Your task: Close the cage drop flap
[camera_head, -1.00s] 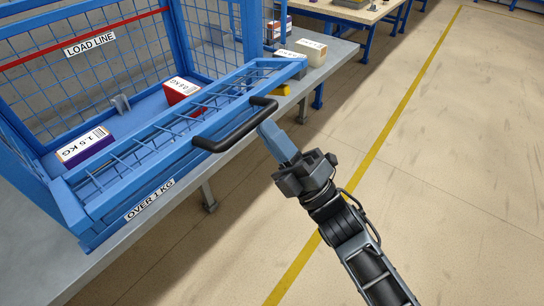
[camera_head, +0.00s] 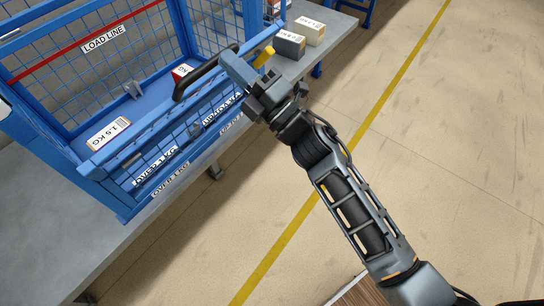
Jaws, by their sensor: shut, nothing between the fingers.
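The blue mesh drop flap (camera_head: 160,139) at the front of the blue wire cage (camera_head: 192,20) stands raised, close to upright. Its top edge runs along the cage's front opening; I cannot tell whether it is fully against the posts. The black bar handle (camera_head: 195,77) sticks up from its upper edge. My gripper (camera_head: 228,61) is shut and empty, its blue-grey fingers against or right beside the handle's right end. A yellow piece (camera_head: 264,56) shows by the cage's right front post, just right of my fingers.
Inside the cage are a white-topped "1.5 KG" box (camera_head: 108,131) and a red box (camera_head: 181,73), partly hidden. The floor at right is clear.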

